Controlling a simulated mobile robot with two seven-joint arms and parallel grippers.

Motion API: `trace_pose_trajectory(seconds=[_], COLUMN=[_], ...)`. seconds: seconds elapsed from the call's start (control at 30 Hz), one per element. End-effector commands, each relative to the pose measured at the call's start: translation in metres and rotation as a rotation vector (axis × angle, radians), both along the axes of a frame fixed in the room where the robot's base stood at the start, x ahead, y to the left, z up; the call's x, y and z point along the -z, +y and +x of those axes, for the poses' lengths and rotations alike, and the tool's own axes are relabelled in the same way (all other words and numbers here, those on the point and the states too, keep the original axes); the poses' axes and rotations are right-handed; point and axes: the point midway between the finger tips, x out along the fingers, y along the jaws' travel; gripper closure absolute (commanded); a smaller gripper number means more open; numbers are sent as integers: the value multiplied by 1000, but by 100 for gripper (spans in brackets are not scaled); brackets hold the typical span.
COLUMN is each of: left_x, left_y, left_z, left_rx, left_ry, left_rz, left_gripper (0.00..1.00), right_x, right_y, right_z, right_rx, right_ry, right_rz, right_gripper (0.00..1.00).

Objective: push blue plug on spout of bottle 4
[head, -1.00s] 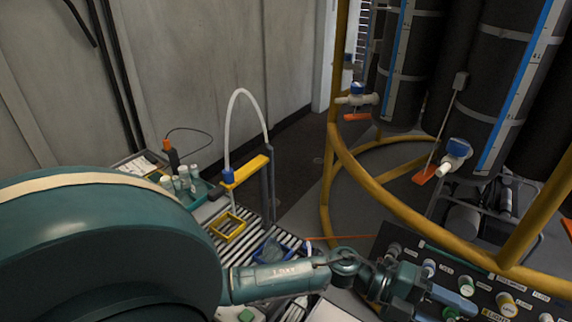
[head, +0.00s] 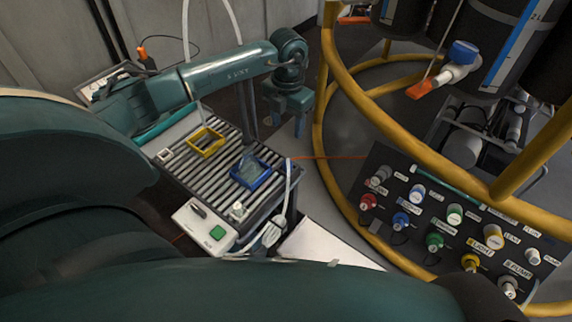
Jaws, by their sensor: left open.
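Dark bottles with a blue scale strip stand at the upper right. The nearest bottle (head: 517,45) has a white spout (head: 453,72) with a blue cap (head: 462,51) and an orange-red tab (head: 420,90). Its number cannot be read, and I cannot tell whether this cap is the blue plug or how firmly it sits. My left gripper (head: 287,118) is open and points down, left of the yellow frame and well apart from the spout. I see nothing held in it. My right gripper does not show.
A yellow tube frame (head: 400,108) rings the bottles. A panel of labelled coloured connectors (head: 450,205) lies at the lower right. A slatted table (head: 215,165) carries a yellow tray (head: 207,142) and a blue tray (head: 250,172). A white hose rises behind my left arm.

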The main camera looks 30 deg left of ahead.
Motion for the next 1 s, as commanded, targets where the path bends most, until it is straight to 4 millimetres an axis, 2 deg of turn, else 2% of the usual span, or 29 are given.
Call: trace_pose_trajectory(seconds=[0.17, 0.5, 0.6, 1.0], left_x=[4, 64, 75, 81], left_y=[-1, -2, -2, -2], left_z=[0, -1, -1, -1], left_rx=[1, 0, 1, 2], left_ry=[1, 3, 1, -1], left_rz=[-3, -5, -6, -5], left_gripper=[48, 48, 48, 48], right_x=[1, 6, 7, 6], right_y=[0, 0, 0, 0], right_z=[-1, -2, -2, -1], right_rx=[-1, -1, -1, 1], right_ry=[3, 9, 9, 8], right_rz=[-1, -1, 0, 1], right_gripper=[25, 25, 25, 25])
